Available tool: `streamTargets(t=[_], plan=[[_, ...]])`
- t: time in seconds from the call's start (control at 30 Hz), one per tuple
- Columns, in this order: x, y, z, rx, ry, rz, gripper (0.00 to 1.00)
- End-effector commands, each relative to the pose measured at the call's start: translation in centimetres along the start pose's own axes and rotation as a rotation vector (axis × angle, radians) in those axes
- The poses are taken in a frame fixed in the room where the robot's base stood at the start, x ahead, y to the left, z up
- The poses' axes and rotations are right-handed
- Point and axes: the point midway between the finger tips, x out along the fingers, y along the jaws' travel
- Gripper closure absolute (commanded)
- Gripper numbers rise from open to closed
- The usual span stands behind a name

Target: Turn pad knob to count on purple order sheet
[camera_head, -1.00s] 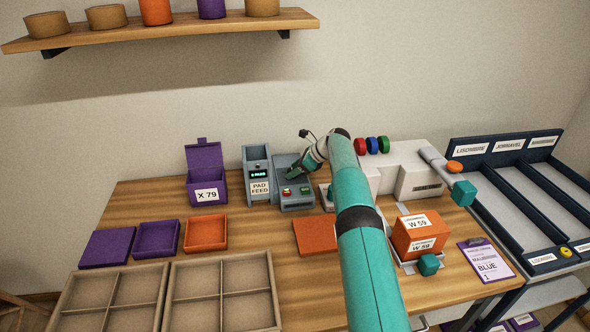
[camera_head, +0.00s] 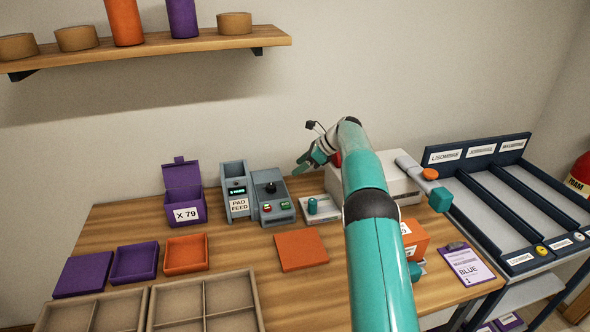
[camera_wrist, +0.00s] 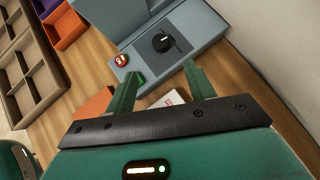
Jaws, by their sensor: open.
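The pad feed machine (camera_head: 237,190) is a grey-blue unit with a small lit display and a "PAD FEED" label. Its control box (camera_head: 273,197) joins it on the right and carries a black knob (camera_head: 271,187), a red button and a green button. The knob also shows in the wrist view (camera_wrist: 161,42), with a pale pointer mark. My gripper (camera_head: 304,166) is open and empty, above and right of the control box, apart from the knob. In the wrist view its two green fingers (camera_wrist: 160,85) stand spread below the knob. The purple order sheet (camera_head: 465,265) at the right reads "BLUE" and "1".
A purple box (camera_head: 184,193) labelled X 79 stands left of the feeder. An orange pad (camera_head: 301,250), purple and orange trays and divided cardboard trays (camera_head: 208,303) lie in front. A white machine (camera_head: 390,182) stands behind my arm.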

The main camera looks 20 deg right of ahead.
Motion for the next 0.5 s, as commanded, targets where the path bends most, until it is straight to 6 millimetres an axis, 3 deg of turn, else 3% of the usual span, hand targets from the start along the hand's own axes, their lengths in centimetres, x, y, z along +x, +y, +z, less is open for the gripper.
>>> streamTargets(t=[0.33, 0.5], plan=[[0.1, 0.0, -0.2, -0.014, 0.022, -0.009, 0.46], [0.8, 0.2, -2.1, -0.136, 0.18, -0.06, 0.46]])
